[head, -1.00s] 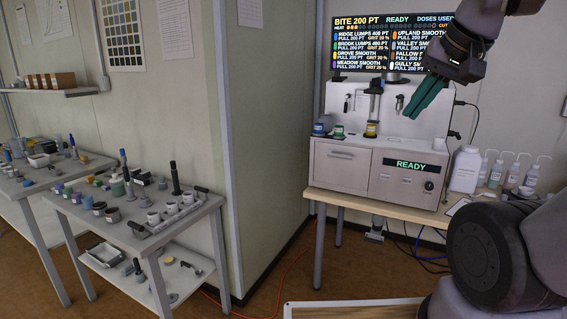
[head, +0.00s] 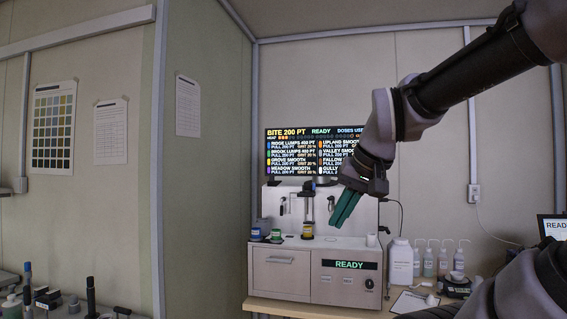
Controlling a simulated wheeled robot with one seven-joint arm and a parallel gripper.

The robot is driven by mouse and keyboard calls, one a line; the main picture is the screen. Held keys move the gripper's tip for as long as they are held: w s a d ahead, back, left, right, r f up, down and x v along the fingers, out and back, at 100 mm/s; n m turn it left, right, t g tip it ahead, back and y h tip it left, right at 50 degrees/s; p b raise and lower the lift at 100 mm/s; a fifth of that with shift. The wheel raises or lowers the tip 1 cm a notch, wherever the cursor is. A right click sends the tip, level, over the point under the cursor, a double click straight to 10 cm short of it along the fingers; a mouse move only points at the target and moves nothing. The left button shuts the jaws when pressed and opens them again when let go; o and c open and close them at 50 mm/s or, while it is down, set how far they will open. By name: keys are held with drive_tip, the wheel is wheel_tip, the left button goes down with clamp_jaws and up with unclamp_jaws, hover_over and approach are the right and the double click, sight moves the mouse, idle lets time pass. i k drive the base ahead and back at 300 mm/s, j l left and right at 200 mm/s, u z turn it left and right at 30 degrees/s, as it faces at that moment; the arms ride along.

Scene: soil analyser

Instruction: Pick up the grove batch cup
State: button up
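A small cup with a yellow band (head: 307,231) stands on top of the analyser, beneath a dark upright column. Yellow is the colour beside "Grove Smooth" on the screen; the cup's own label is too small to read. A green-banded cup (head: 277,234) and a blue-banded cup (head: 256,234) stand to its left. My gripper (head: 335,224), with teal fingers pointing down and left, hangs to the right of the yellow-banded cup, apart from it in the picture. The fingers overlap from this angle, so their gap cannot be judged. Nothing shows between them.
The white analyser (head: 285,285) stands on a wooden table with a dark screen (head: 290,150) behind it. A small white cup (head: 371,240) is on its right top. A white jug (head: 400,262) and several wash bottles stand right. A partition wall (head: 205,160) is left.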

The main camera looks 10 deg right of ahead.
sight(307, 229)
drive_tip(key=i+z, duration=0.1)
drive_tip(key=z, duration=0.35)
drive_tip(key=i+j+z, duration=0.1)
drive_tip(key=z, duration=0.35)
drive_tip(key=j+z, duration=0.15)
drive_tip(key=z, duration=0.3)
drive_tip(key=i+j+z, duration=0.2)
drive_tip(key=j, duration=0.2)
drive_tip(key=i+j+z, duration=0.2)
drive_tip(key=j, duration=0.25)
drive_tip(key=j+z, duration=0.2)
drive_tip(key=j, duration=0.6)
drive_tip(key=i+j, duration=0.15)
drive_tip(key=j, duration=0.2)
drive_tip(key=i+j, duration=0.15)
